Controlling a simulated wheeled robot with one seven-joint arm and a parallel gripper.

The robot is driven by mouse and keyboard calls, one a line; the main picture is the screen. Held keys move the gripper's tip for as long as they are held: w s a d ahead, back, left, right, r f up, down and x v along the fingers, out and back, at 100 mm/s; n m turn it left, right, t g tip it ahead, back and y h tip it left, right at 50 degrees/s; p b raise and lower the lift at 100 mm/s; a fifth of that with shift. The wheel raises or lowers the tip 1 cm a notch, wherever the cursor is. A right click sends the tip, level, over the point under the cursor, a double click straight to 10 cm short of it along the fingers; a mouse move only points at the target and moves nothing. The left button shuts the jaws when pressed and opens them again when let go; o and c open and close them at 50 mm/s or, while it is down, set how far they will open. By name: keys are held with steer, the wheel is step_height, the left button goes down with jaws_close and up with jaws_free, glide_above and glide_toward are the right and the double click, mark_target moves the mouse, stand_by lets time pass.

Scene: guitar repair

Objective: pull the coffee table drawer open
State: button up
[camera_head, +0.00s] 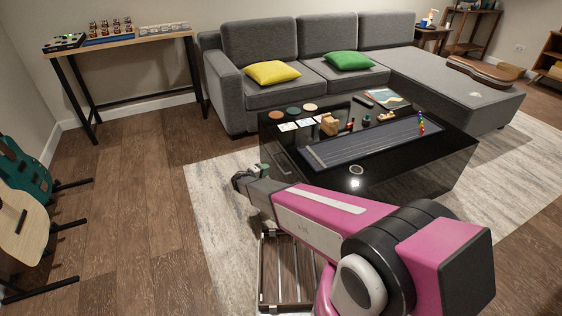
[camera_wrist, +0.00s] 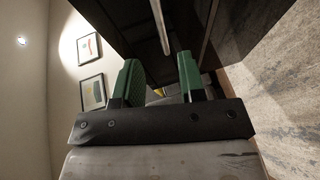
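The coffee table (camera_head: 375,181) is black and glossy and stands in the middle of the head view. A slim handle (camera_head: 284,165) shows on its left end. In the wrist view a pale metal handle bar (camera_wrist: 160,27) runs along a dark drawer front (camera_wrist: 122,22). The drawer looks shut, though its edges are hard to see. My gripper (camera_head: 246,178) is low, off the table's near left corner. In the wrist view its green fingers (camera_wrist: 158,64) are apart with nothing between them. The bar's near end lies just past the gap, roughly in line with it; contact is not visible.
A slatted wooden rack (camera_head: 287,272) stands on the floor below my arm. Guitars on stands (camera_head: 25,190) are at the left. A grey sofa (camera_head: 290,90) is behind the table. Wooden floor (camera_head: 140,190) is clear left of the table.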

mark_target(277, 163)
steer(key=x, duration=1)
steer(key=shift+w+d+f, duration=0.1)
steer(key=shift+w, duration=0.35)
jaws_close()
